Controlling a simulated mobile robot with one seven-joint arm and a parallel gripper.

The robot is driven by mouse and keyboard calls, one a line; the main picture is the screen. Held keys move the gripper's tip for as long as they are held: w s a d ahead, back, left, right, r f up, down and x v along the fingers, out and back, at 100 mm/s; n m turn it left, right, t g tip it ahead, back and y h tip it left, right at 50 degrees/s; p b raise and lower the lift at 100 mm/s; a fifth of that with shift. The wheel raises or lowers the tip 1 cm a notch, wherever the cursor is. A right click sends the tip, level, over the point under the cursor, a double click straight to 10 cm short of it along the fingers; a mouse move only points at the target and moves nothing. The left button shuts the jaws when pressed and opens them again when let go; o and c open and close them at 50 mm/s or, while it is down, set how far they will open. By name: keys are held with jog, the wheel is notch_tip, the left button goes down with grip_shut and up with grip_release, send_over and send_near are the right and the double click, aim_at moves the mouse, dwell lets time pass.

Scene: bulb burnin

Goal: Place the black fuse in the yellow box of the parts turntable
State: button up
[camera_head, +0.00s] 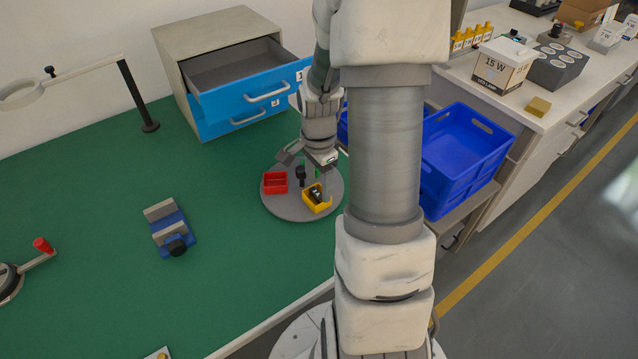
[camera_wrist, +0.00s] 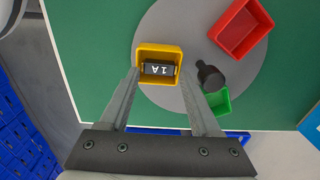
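The black fuse (camera_wrist: 159,69), marked 1A, lies inside the yellow box (camera_wrist: 173,51) in the wrist view. The yellow box also shows on the turntable in the head view (camera_head: 325,205), with the dark fuse (camera_head: 314,194) in it. The grey round parts turntable (camera_head: 291,209) stands on the green bench top. My gripper (camera_wrist: 159,73) is open above the yellow box, its fingers spread to either side of the fuse with gaps visible. The fingertips' exact height over the box is hard to tell.
The turntable also bears a red box (camera_head: 275,183), a green box (camera_wrist: 218,101) and a black knob or post (camera_wrist: 209,76). A drawer cabinet (camera_head: 240,100) stands behind with its top drawer open. Blue crates (camera_head: 465,155) are at right. A blue clamp-like fixture (camera_head: 171,229) sits left.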

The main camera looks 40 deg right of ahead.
aim_at(319, 192)
jog(key=shift+o, duration=1.4)
jog(key=shift+s+f, duration=0.35)
jog(key=shift+f, duration=0.15)
jog(key=shift+r+p, duration=0.45)
jog(key=shift+r, duration=0.05)
notch_tip(319, 192, up, 13)
jog(key=p, duration=0.2)
jog(key=shift+w+f, duration=0.2)
jog(key=shift+r, duration=0.1)
